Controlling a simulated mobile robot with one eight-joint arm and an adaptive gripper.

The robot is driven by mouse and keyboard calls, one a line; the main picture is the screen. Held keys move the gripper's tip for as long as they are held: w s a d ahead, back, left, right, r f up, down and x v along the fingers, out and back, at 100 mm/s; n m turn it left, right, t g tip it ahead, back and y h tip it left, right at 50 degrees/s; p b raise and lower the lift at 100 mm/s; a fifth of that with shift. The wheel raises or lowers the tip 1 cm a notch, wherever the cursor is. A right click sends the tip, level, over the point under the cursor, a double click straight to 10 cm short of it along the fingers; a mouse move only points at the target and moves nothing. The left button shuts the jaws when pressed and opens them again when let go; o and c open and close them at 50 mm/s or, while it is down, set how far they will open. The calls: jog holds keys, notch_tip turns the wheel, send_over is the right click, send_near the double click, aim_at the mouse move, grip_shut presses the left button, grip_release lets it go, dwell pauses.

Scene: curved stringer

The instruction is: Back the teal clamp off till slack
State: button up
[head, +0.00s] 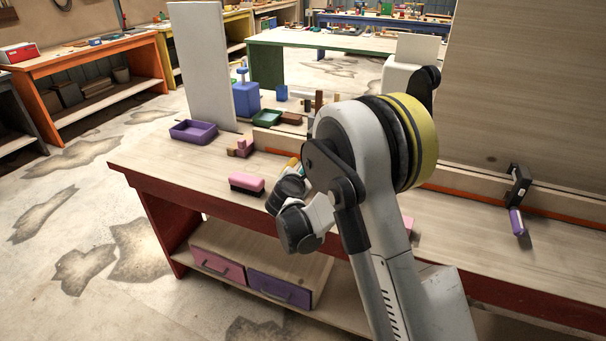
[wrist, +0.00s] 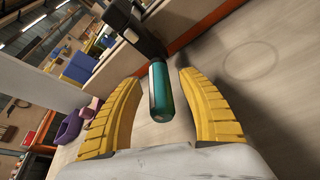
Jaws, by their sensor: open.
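In the wrist view the teal clamp's handle (wrist: 160,90) is a teal cylinder with a dark end. It points toward me from the dark clamp body (wrist: 132,30), which sits at the wooden board on the bench. My gripper (wrist: 155,88) has its two yellow ribbed fingers spread, one on each side of the handle. I see space between the handle and each finger. In the head view my arm hides the teal clamp and my gripper's fingertips.
A second clamp with a purple handle (head: 517,221) is on the board at the right. A pink and black brush (head: 247,184), a purple tray (head: 194,131) and a green tray (head: 267,118) lie on the bench's left part. A white panel (head: 203,65) stands behind them.

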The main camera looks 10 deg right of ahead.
jog(key=shift+w+d, duration=0.15)
jog(key=shift+w, duration=0.15)
grip_shut()
